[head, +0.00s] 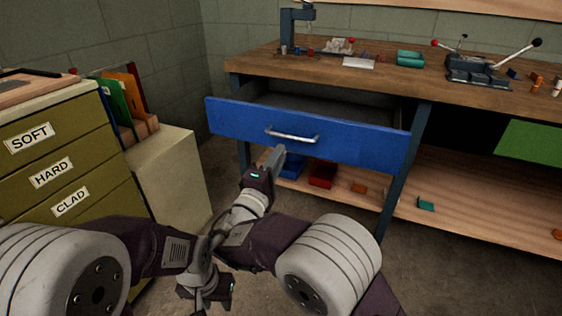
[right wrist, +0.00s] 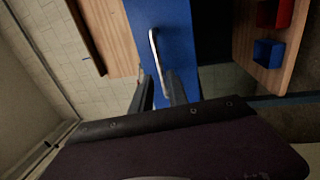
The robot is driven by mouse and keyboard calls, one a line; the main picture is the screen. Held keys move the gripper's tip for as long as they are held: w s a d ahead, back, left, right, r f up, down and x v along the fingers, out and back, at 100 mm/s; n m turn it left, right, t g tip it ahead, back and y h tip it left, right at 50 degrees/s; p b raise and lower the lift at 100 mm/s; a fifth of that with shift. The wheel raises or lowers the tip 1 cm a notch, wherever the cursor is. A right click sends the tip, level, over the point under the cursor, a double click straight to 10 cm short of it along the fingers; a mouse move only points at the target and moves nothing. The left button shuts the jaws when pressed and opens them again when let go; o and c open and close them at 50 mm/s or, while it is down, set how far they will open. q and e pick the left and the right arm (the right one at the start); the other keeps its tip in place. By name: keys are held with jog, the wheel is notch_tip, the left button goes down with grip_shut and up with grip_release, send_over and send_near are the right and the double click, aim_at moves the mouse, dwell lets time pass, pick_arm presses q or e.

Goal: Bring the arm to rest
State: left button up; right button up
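My right gripper (head: 278,156) is just below and in front of the silver handle (head: 292,136) of the blue drawer (head: 340,143). The drawer is pulled out from the bench and its dark inside shows. In the right wrist view the two fingers (right wrist: 161,92) stand apart, with a gap between them. The handle (right wrist: 155,55) lies ahead of that gap, and its near end overlaps the gap in the picture. I see no grip on it. My left gripper (head: 207,290) hangs low near the bottom middle, partly hidden by arm links; its fingers are unclear.
The wooden bench (head: 330,72) carries a vise-like tool (head: 478,70) and small parts. A lower shelf (head: 470,212) holds red and blue bins. A cabinet (head: 50,160) labelled SOFT, HARD and CLAD stands at left.

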pick_arm(q)
jog(key=shift+s+f, duration=0.1)
jog(key=shift+s, duration=0.2)
pick_arm(e)
jog(key=shift+s+a+f, duration=0.1)
jog(key=shift+s, duration=0.15)
